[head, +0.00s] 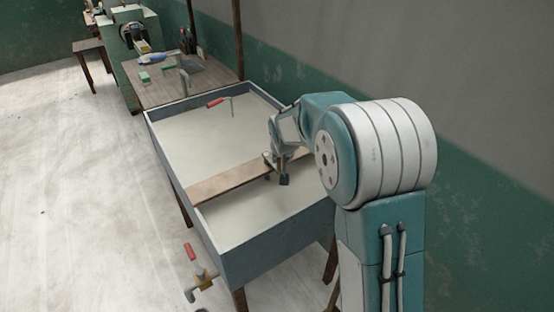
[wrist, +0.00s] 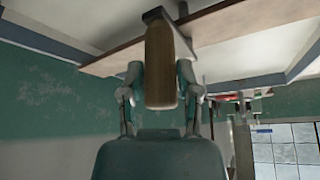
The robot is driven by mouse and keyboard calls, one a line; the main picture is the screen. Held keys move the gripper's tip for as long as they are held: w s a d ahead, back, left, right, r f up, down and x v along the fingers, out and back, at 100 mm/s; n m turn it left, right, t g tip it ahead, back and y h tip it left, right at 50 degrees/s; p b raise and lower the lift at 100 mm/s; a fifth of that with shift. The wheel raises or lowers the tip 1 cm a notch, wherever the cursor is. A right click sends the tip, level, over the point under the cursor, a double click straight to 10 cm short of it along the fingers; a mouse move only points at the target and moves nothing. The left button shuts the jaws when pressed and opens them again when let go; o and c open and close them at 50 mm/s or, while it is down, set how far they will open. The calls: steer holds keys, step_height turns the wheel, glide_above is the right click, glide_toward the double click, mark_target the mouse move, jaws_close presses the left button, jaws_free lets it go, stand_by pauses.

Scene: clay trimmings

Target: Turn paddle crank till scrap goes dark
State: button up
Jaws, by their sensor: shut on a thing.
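The trough (head: 158,138) is a blue-grey open tank on legs, with a wooden board (head: 225,181) across it. The scrap (head: 190,135) inside is pale and smooth, on both sides of the board. My gripper (head: 278,152) is over the board's right part. In the wrist view my gripper (wrist: 160,80) is shut on an upright brown wooden handle (wrist: 162,60), a finger on each side. The handle joins a dark metal crank arm (wrist: 158,14) by the board. The paddle below is not visible.
A red-handled bent rod (head: 216,102) is at the trough's far part. A brass valve (head: 204,279) with a red lever (head: 190,252) is at the near left. A workbench (head: 190,85) with tools stands behind. The green wall (head: 480,205) is close on the right; the floor at left is clear.

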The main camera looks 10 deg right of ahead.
steer(key=shift+w+d, duration=0.55)
steer(key=shift+d, duration=0.3)
steer(key=shift+w+d, duration=0.5)
steer(key=shift+d, duration=0.35)
steer(key=w+d, duration=0.2)
steer(key=w, duration=0.1)
steer(key=shift+w+d, duration=0.1)
steer(key=shift+c, duration=0.2)
steer(key=shift+o, duration=0.2)
steer(key=shift+w+d, duration=0.25)
steer(key=shift+w, duration=0.7)
steer(key=shift+w+d, duration=0.2)
steer(key=shift+w, duration=0.75)
